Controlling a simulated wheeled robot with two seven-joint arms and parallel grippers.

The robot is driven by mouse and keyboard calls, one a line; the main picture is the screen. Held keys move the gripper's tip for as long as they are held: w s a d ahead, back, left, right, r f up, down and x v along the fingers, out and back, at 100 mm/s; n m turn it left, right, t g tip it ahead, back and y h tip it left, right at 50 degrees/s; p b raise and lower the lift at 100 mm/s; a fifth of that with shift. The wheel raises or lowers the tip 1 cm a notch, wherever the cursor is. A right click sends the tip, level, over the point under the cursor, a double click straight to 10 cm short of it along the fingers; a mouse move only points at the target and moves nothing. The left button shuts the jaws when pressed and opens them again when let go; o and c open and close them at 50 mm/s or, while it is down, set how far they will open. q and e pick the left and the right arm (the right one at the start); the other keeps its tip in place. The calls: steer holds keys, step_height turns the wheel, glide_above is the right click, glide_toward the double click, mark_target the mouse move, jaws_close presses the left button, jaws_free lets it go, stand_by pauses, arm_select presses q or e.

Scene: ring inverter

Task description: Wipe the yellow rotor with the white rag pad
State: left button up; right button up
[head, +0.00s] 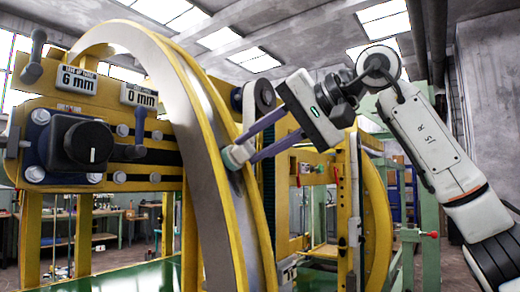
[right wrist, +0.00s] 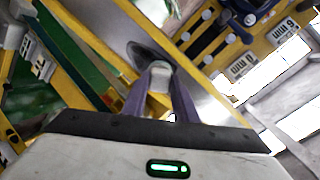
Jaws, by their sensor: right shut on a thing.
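The yellow rotor (head: 256,222) is a large upright ring with yellow rims and a grey metal band, filling the middle of the head view. It also crosses the right wrist view (right wrist: 188,62) diagonally. My right gripper (head: 250,147) comes in from the right with its purple fingers shut on the white rag pad (head: 236,157). The pad lies at the rotor's band and near rim and appears to touch it. In the right wrist view, the pad (right wrist: 160,69) sits between the fingertips, beside a dark patch (right wrist: 146,53) on the grey band. My left gripper is out of view.
A yellow panel with a black knob (head: 88,142), levers and plates reading 6 mm (head: 76,80) and 0 mm (head: 139,95) stands left of the rotor. Yellow frame posts (head: 350,200) and a green post (head: 431,255) stand to the right. A green surface (head: 130,277) lies below.

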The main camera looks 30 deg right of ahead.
steer(key=shift+w+a+r, duration=0.2)
steer(key=shift+w+r, duration=0.2)
steer(key=shift+r, duration=0.4)
steer(key=shift+w+a+r, duration=0.15)
steer(key=shift+w+r, duration=0.25)
steer(key=shift+r, duration=0.4)
steer(key=shift+s+d+f+b, duration=0.9)
steer(key=shift+s+f+b, duration=1.25)
steer(key=shift+f+b, duration=2.3)
steer(key=shift+w+a+r+p, duration=0.3)
steer(key=shift+r+p, duration=0.4)
steer(key=shift+p, duration=0.85)
steer(key=shift+w+a+r+p, duration=0.15)
steer(key=shift+w+r+p, duration=0.2)
steer(key=shift+r+p, duration=0.8)
steer(key=shift+w+a+r+p, duration=0.2)
steer(key=shift+w+r+p, duration=0.15)
steer(key=shift+p, duration=1.6)
steer(key=shift+w+r, duration=0.1)
steer(key=shift+w+a+r, duration=0.1)
steer(key=shift+w+r, duration=0.15)
steer(key=shift+r, duration=0.5)
steer(key=shift+w+a+r, duration=0.15)
steer(key=shift+w+r, duration=0.1)
steer(key=shift+r, duration=0.45)
steer(key=shift+w+a+r, duration=0.1)
steer(key=shift+w+r, duration=0.15)
steer(key=shift+r, duration=0.5)
steer(key=shift+w, duration=0.15)
steer(key=shift+f, duration=0.1)
